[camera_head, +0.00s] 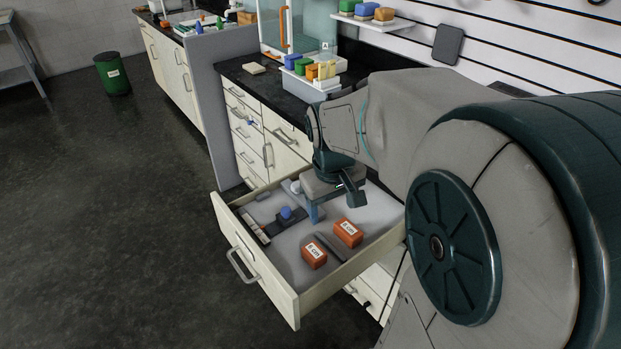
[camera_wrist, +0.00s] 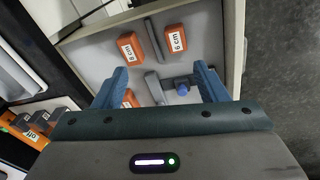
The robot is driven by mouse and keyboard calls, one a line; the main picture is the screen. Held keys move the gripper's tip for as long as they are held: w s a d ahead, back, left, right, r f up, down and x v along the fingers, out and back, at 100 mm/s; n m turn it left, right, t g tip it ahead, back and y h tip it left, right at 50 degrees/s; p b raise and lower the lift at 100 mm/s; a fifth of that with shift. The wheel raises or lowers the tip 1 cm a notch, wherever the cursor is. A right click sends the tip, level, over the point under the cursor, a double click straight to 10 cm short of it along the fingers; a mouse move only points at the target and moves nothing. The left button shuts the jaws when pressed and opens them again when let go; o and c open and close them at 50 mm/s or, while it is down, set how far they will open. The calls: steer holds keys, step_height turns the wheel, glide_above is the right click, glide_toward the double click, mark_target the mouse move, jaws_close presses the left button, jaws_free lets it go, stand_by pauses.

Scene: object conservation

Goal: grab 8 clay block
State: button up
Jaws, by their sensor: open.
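An orange clay block labelled 8 cm (camera_head: 348,232) lies in the open drawer (camera_head: 225,222), near its right side. It also shows in the wrist view (camera_wrist: 130,48), ahead of my left finger. A similar block labelled 6 cm (camera_head: 313,255) lies closer to the drawer front, and right of the 8 cm block in the wrist view (camera_wrist: 175,39). Another orange block (camera_wrist: 130,98) is partly hidden behind my left finger. My gripper (camera_head: 333,207) is open and empty above the drawer, apart from both labelled blocks; its two blue fingers also show in the wrist view (camera_wrist: 157,74).
A grey bar (camera_head: 329,247) lies between the labelled blocks. A dark tool with a blue knob (camera_head: 286,213) lies left of my gripper. The drawer walls surround these things. A white tray of coloured blocks (camera_head: 312,82) stands on the black counter. Floor left of the drawer is clear.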

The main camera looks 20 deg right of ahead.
steer(key=n+g+y, duration=0.1)
steer(key=n, duration=0.1)
glide_above(348, 228)
step_height(348, 228, down, 7)
steer(key=f, duration=0.6)
steer(key=f+b, duration=0.1)
steer(key=f, duration=0.2)
steer(key=shift+w+f, duration=0.1)
steer(key=shift+w, duration=0.25)
steer(key=f, duration=0.2)
steer(key=s+f, duration=0.1)
steer(key=f, duration=0.1)
steer(key=shift+f, duration=0.1)
steer(key=shift+w+f, duration=0.1)
steer(key=shift+f, duration=0.4)
steer(key=c, duration=1.2)
